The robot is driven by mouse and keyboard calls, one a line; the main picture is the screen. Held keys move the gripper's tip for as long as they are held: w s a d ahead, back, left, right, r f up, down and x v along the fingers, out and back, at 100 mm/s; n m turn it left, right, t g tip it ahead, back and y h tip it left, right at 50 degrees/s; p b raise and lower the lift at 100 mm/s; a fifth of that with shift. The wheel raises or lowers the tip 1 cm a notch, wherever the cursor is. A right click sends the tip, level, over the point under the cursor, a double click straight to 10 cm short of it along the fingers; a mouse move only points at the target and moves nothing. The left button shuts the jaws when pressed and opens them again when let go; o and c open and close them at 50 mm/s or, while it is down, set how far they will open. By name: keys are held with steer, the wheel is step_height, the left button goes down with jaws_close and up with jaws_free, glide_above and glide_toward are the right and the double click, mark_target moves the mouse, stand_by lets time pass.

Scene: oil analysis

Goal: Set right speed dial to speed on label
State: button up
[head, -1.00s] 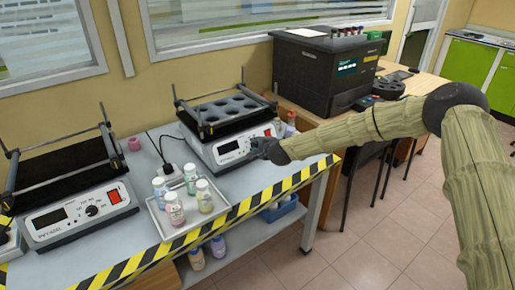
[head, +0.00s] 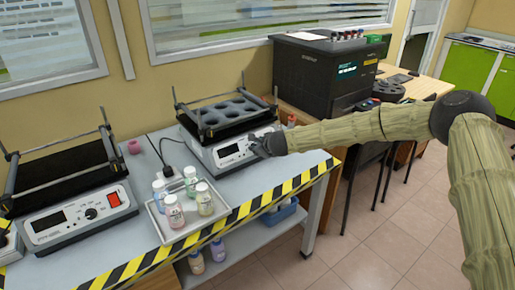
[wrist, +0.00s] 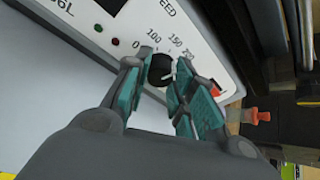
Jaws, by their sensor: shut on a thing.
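The right shaker (head: 232,135) stands on the bench with a white front panel and a holed black platform. Its black speed dial (wrist: 160,69) shows in the wrist view, with a pale pointer mark and printed numbers such as 100, 150 and 200 around it. My gripper (wrist: 166,75) has its teal-padded fingers on either side of the dial and is shut on it. In the head view my gripper (head: 258,146) is at the right part of that front panel and hides the dial. The left shaker (head: 80,200) has a similar panel with a dial and red switch.
A tray (head: 187,232) with several capped bottles sits in front of the right shaker. A dark analyser box (head: 315,75) stands to the right. A pink object (head: 134,146) lies between the shakers. Striped tape (head: 255,207) marks the bench edge.

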steer(key=shift+f+m, duration=0.15)
steer(key=shift+m, duration=0.15)
steer(key=o, duration=0.9)
steer(key=shift+o, duration=0.8)
steer(key=v, duration=1.2)
